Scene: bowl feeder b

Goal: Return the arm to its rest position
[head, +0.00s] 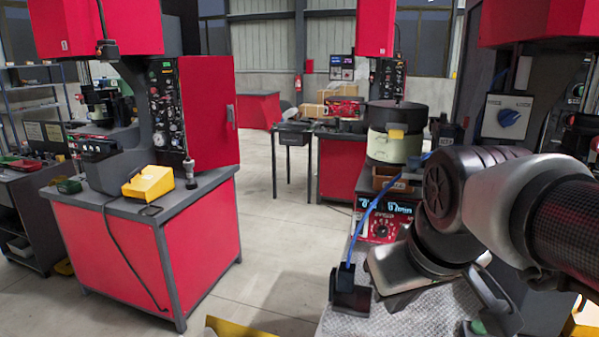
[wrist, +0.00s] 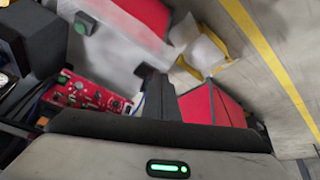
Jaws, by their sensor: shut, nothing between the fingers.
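My arm comes in from the right in the head view, bent above the grey work surface (head: 345,325). The arm's end is low and partly hidden behind its own links there. The gripper tips are hard to make out in the head view.
A red-faced control box (head: 380,228) and a bowl feeder (head: 393,140) stand just beyond my arm. A black block with a blue tube (head: 350,291) is left of it. A red machine bench (head: 130,250) stands left, across open floor (head: 265,250).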

